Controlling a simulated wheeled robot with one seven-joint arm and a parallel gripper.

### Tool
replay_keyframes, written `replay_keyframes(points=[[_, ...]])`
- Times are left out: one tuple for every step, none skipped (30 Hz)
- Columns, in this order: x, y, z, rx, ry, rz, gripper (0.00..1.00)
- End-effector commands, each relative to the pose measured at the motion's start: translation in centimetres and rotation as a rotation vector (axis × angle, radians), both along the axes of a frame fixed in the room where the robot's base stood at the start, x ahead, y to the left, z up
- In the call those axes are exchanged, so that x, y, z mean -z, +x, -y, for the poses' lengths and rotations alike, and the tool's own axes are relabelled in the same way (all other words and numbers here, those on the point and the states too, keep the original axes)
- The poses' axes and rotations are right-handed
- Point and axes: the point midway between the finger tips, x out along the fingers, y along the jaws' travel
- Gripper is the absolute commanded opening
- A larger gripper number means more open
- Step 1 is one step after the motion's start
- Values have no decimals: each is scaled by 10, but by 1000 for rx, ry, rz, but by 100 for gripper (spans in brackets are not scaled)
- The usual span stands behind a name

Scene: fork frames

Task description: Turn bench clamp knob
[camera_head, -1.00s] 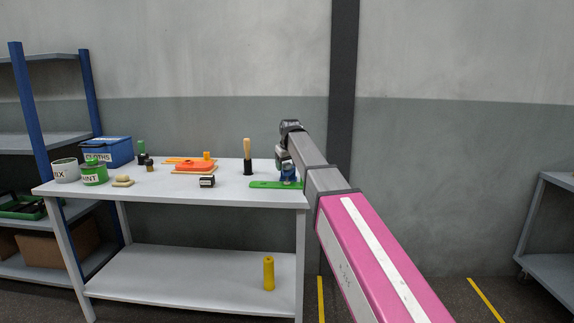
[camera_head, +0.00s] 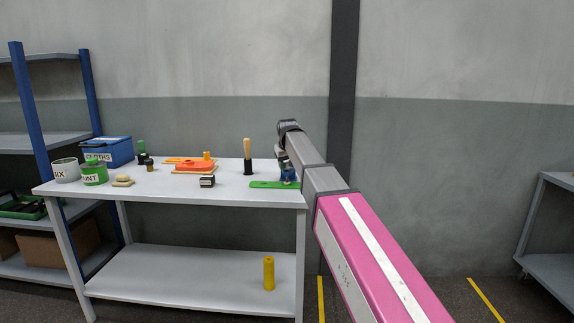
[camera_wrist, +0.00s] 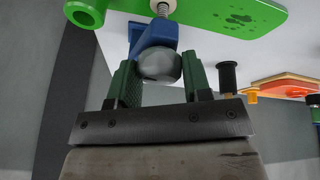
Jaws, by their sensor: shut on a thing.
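The bench clamp stands at the right end of the workbench. It has a green base plate (camera_head: 268,185), which also shows at the top of the wrist view (camera_wrist: 225,14), and a blue body (camera_head: 288,173). In the wrist view the blue part (camera_wrist: 152,36) ends in a rounded grey knob (camera_wrist: 159,65). My gripper (camera_wrist: 160,78) has green fingers, one on each side of the knob, and is shut on it. In the head view my gripper is mostly hidden behind my arm.
The workbench (camera_head: 225,190) also holds a wooden-handled tool (camera_head: 247,157), an orange tool (camera_head: 195,166), a small black box (camera_head: 207,182), a green tin (camera_head: 94,174) and a blue box (camera_head: 107,151). A yellow cylinder (camera_head: 268,273) stands on the lower shelf.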

Motion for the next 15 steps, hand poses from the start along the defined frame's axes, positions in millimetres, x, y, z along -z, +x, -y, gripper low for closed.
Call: replay_keyframes(points=[[0,0,0,1,-1,2,51],[0,0,0,0,-2,2,61],[0,0,1,-1,-1,1,70],[0,0,1,-1,-1,1,70],[0,0,0,-1,-1,1,70],[0,0,0,-1,-1,1,70],[0,0,0,-1,-1,1,70],[0,0,0,-1,-1,1,70],[0,0,0,-1,-1,1,70],[0,0,0,-1,0,1,70],[0,0,0,-1,0,1,70],[-1,0,0,-1,0,1,70],[-2,-1,0,-1,0,1,70],[-4,-1,0,-2,0,1,70],[-7,-3,0,-2,0,2,70]])
